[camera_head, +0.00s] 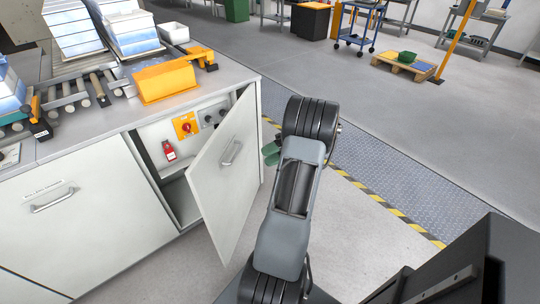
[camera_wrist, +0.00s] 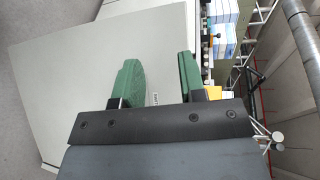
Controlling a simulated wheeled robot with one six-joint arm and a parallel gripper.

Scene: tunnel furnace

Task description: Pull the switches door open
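The switches door (camera_head: 226,190) is a pale cabinet door standing partly open, with a metal handle (camera_head: 231,152) on its outer face. Its free edge stands out from the cabinet on the left, leaving a gap into the interior. My gripper (camera_head: 270,152) has green fingers, just right of the door and apart from its handle in the head view; my arm partly hides them. In the wrist view my gripper (camera_wrist: 160,82) is open and empty, with a pale panel (camera_wrist: 75,80) and a small label between the fingers. I cannot make out the handle there.
Inside the cabinet are a red-and-yellow switch (camera_head: 186,126) and a red padlock-like tag (camera_head: 169,150). A closed cabinet door (camera_head: 70,225) is at left. The countertop (camera_head: 95,130) carries rollers and an orange block. Floor (camera_head: 400,120) to the right is open.

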